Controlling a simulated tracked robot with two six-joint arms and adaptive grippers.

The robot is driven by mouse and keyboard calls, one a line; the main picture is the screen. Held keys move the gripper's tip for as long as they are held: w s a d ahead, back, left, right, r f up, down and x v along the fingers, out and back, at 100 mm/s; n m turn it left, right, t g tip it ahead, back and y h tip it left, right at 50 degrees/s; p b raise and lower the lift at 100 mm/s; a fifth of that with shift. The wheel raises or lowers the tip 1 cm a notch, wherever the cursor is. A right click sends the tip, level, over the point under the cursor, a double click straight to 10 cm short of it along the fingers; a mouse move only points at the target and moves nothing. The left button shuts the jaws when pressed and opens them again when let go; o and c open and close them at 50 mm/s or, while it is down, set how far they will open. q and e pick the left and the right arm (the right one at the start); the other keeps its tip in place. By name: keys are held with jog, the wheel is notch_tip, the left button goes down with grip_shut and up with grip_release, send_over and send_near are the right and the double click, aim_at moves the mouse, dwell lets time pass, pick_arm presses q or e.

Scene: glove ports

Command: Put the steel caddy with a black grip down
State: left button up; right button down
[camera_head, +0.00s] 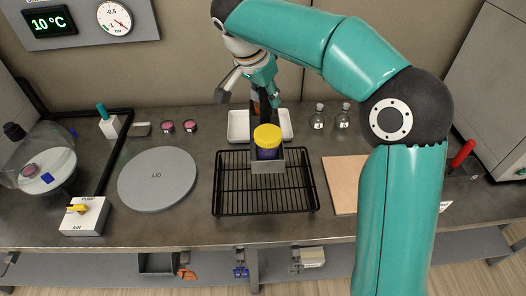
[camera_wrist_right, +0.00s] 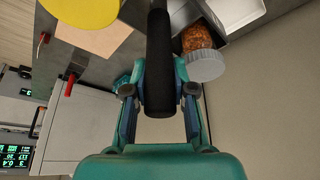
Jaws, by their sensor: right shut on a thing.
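The steel caddy (camera_head: 268,166) is over the back part of the black wire rack (camera_head: 232,190); I cannot tell whether it touches the wires. A dark jar with a yellow lid (camera_head: 267,131) stands in it. My right gripper (camera_head: 264,100) is behind the jar in the head view, shut on the caddy's black grip. In the right wrist view the black grip (camera_wrist_right: 160,60) lies between the two fingers (camera_wrist_right: 160,98). That view also shows a jar of brown contents with a pale lid (camera_wrist_right: 205,66). My left gripper is not in view.
A white tray (camera_head: 238,126) lies behind the rack. The grey round lid (camera_head: 157,180) is left of it, and a tan board (camera_head: 343,182) is right. Two small flasks (camera_head: 318,117) stand at the back right. The rack's front part is bare.

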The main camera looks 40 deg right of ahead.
notch_tip(320, 180, down, 16)
jog(key=shift+f+p, duration=0.2)
jog(key=shift+p, duration=0.25)
jog(key=c, duration=1.4)
grip_release()
jog(key=shift+f, duration=0.15)
jog(key=o, duration=0.4)
jog(key=shift+a, duration=0.1)
jog(key=shift+o, duration=0.2)
